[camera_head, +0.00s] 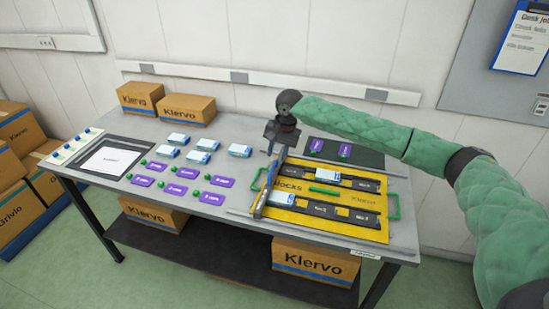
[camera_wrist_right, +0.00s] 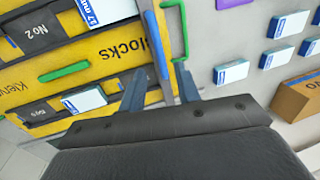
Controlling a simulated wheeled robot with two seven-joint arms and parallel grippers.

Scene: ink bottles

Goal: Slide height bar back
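The height bar (camera_head: 264,193), a long thin grey and blue bar, lies across the left part of the yellow board (camera_head: 365,198). In the right wrist view the bar (camera_wrist_right: 158,45) runs down between the fingers of my right gripper. My right gripper (camera_head: 271,150) is at the bar's far end, pointing down. Its two fingers (camera_wrist_right: 160,92) stand apart on either side of the bar with gaps visible, so it is open. Whether a finger touches the bar cannot be told. My left gripper is not in view.
White-blue boxes (camera_head: 284,197) (camera_head: 327,174) sit in the board's dark rails. Green handles (camera_head: 393,206) flank the board. More boxes (camera_head: 240,150) and purple cards (camera_head: 181,189) lie to its left. A dark mat (camera_head: 371,157) lies behind it.

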